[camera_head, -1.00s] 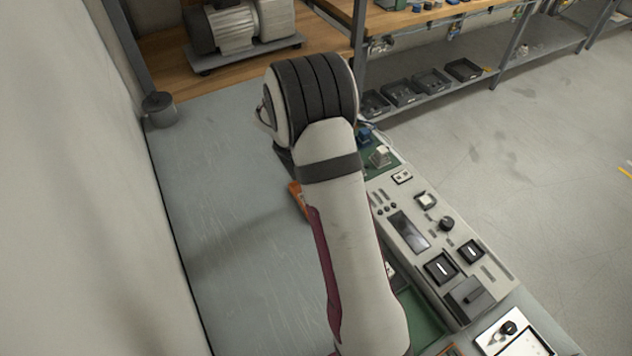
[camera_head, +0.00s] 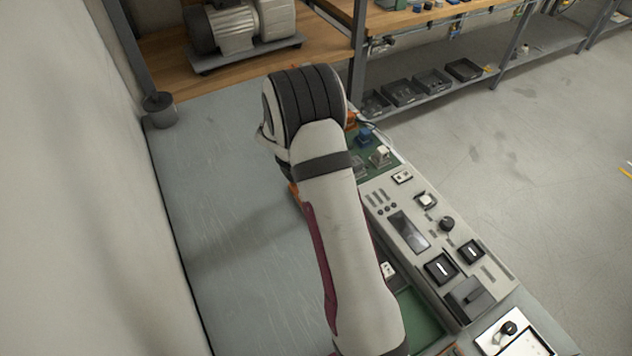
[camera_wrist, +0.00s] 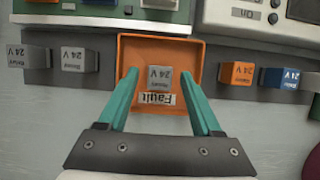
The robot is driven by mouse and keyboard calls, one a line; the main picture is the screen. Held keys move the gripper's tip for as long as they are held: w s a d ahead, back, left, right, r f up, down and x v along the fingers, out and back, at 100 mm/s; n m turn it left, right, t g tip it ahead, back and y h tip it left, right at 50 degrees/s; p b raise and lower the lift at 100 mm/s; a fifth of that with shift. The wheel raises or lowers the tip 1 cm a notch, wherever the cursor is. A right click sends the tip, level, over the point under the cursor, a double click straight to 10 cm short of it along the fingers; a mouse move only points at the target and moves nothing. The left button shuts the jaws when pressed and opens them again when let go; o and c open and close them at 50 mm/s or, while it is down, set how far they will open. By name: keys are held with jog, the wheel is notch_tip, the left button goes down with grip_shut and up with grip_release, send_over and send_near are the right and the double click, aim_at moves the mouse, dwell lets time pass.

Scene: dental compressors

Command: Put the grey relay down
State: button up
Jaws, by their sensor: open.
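The grey relay (camera_wrist: 159,79), marked 24 V, sits in an orange tray (camera_wrist: 186,46) with a "Fault" label (camera_wrist: 155,99) in the wrist view. My gripper (camera_wrist: 164,80) is open, with one teal finger on each side of the relay and visible gaps between them and it. The relay looks upright on the tray floor. In the head view my arm hides the relay and the gripper, and only a small orange edge, probably of the tray, shows beside the arm.
A control panel (camera_head: 430,240) runs along the bench's right side. The bench's left part (camera_head: 215,200) is clear.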

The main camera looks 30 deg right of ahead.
jog(key=v, duration=1.2)
jog(key=s+a+r+m+y, duration=0.2)
jog(key=s+a+m, duration=0.3)
jog(key=s+m, duration=0.3)
jog(key=s+a+r+m+y, duration=0.2)
jog(key=s+a+m, duration=0.3)
jog(key=s, duration=0.6)
jog(key=s+a+r+m+y, duration=0.2)
jog(key=s+a+m, duration=0.3)
jog(key=s+m, duration=0.5)
jog(key=shift+s+r+m, duration=0.2)
jog(key=shift+r+m, duration=0.1)
jog(key=shift+r, duration=0.45)
